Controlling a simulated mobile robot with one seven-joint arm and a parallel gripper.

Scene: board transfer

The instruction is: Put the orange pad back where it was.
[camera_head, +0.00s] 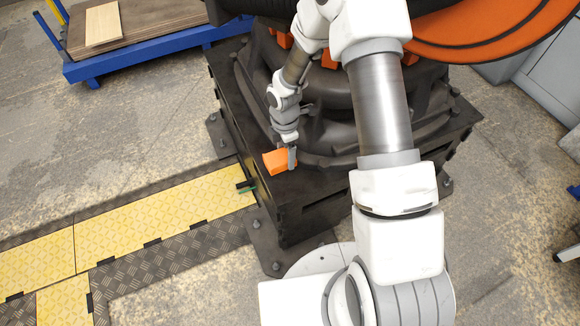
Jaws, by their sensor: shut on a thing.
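The orange pad (276,162) is a small orange block at the near left part of the dark machine base (310,185). My gripper (291,158) points down and is shut on the pad's right end. The pad's left part sticks out from the fingers. I cannot tell whether the pad touches the base's top or is held just above it. The far finger is mostly hidden.
Other orange pieces (283,39) sit higher on the dark round machine body (330,105). A large orange ring (500,35) is at the upper right. Yellow floor plates (150,225) lie left. A blue cart (150,45) with boards (103,25) stands at the upper left.

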